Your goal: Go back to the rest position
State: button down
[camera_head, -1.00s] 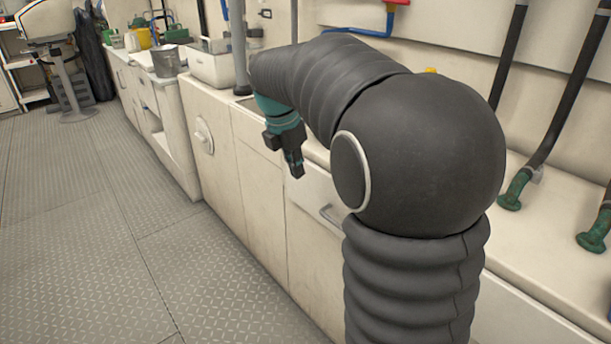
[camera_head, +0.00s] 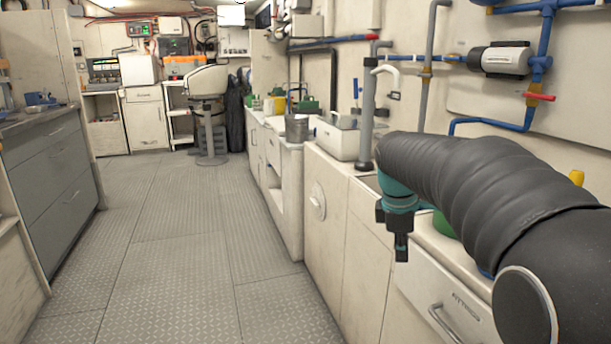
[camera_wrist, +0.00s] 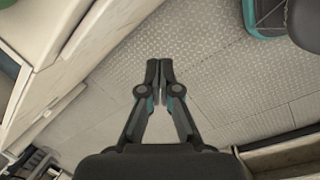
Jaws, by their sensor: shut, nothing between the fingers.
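My gripper (camera_head: 401,248) hangs at the end of my dark, sleeved arm in the head view, pointing down beside the front of the right-hand cabinets (camera_head: 345,225). In the wrist view my gripper (camera_wrist: 160,82) has its two fingertips together with nothing between them. Below it there is only the grey tread-plate floor (camera_wrist: 190,60). My arm hides part of the counter on the right.
A white box (camera_head: 343,140) and a grey bucket (camera_head: 297,128) stand farther along the counter. A pedestal seat (camera_head: 206,82) stands at the far end. Grey drawers (camera_head: 55,180) line the left. The aisle between is clear.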

jog(key=s+a+f+m+t+y, duration=0.1)
jog(key=s+a+f+m+t, duration=0.1)
jog(key=s+m, duration=0.5)
jog(key=s+a+f+m+t+y, duration=0.1)
jog(key=s+m, duration=0.6)
jog(key=s, duration=1.1)
jog(key=shift+a+f+t, duration=0.7)
jog(key=shift+a+f, duration=0.25)
jog(key=shift+f, duration=0.3)
jog(key=shift+s, duration=0.1)
